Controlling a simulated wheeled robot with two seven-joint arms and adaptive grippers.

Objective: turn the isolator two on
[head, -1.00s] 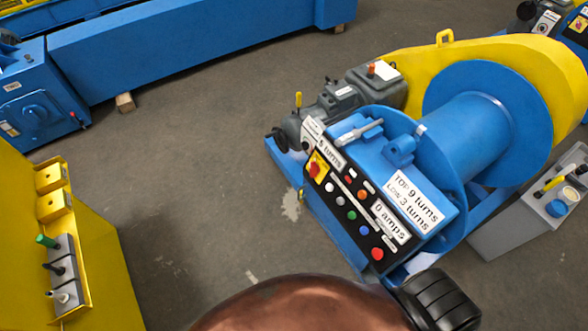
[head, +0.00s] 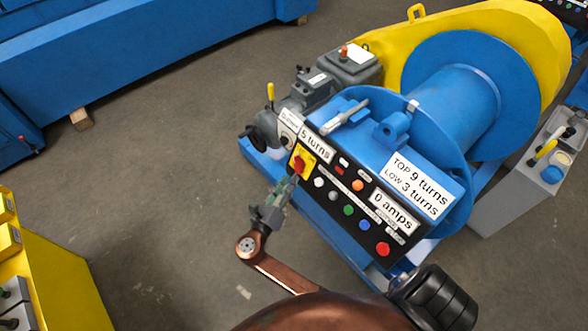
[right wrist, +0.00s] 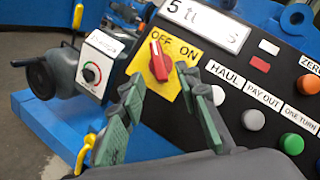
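The isolator is a red rotary handle (head: 299,165) on a yellow plate at the upper left of the winch's black control panel (head: 321,185). In the right wrist view the red handle (right wrist: 158,60) stands roughly upright, its upper end beside the word OFF; ON is to its lower right. No number shows on it. My right gripper (head: 287,184) is just below and left of the plate in the head view. In the right wrist view its green-padded fingers (right wrist: 165,77) are apart and empty, with the handle showing between and beyond the tips. Contact is not visible. My left gripper is out of view.
Buttons (head: 383,249) and an amps display lie right of the isolator. A dial box (right wrist: 98,62) and grey motor (head: 295,105) adjoin its left. The blue drum (head: 455,100) is behind. A grey lever box (head: 530,180) stands right, a yellow console (head: 50,270) left. Floor between is clear.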

